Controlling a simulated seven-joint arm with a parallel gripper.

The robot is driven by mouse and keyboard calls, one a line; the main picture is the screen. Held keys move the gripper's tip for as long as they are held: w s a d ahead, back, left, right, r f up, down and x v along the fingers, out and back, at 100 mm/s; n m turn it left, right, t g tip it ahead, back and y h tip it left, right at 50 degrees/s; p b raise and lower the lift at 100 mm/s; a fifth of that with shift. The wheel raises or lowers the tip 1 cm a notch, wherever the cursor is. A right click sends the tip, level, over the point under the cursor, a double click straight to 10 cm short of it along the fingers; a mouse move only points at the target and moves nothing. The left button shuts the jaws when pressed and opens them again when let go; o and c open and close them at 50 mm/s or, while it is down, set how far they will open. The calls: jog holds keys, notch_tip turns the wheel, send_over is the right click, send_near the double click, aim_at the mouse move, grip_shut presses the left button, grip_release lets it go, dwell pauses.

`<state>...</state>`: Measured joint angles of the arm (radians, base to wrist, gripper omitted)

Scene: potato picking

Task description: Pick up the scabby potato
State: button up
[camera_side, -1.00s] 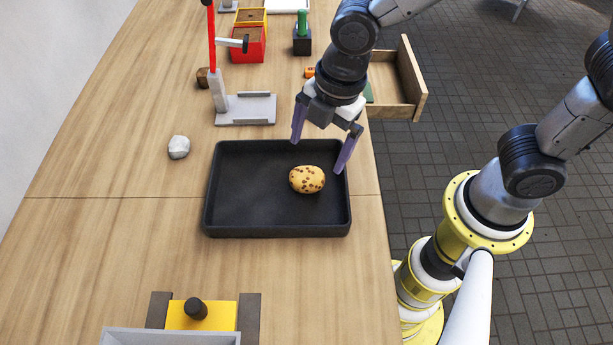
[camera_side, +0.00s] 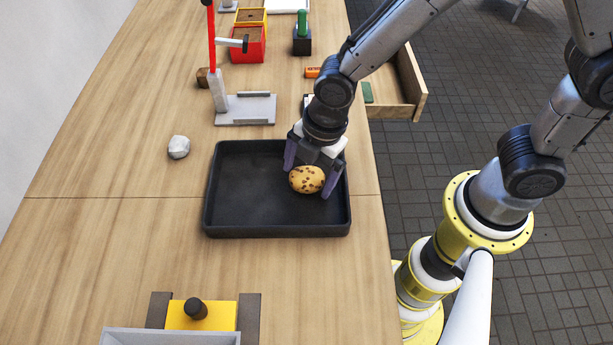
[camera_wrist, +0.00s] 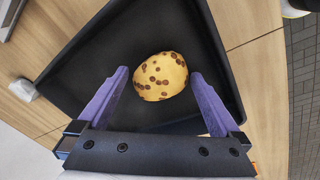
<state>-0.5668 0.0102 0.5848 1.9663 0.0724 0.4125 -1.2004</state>
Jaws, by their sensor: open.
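The scabby potato (camera_side: 307,180) is yellow with brown spots and lies in the black tray (camera_side: 225,215), right of the tray's middle. My gripper (camera_side: 309,182) is low over the tray with its purple fingers open, one on each side of the potato in the side view. In the wrist view the potato (camera_wrist: 161,77) lies between and a little beyond the fingertips (camera_wrist: 160,72), with gaps on both sides. The tray (camera_wrist: 95,55) shows around it.
A grey-white rock (camera_side: 179,147) lies on the table left of the tray. A grey stand with a red post (camera_side: 212,45) is behind. An open drawer (camera_side: 410,85) sits at the right edge. A yellow block with a black knob (camera_side: 197,310) is in front.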

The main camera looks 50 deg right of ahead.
jog(key=c, duration=1.3)
jog(key=shift+r, duration=0.1)
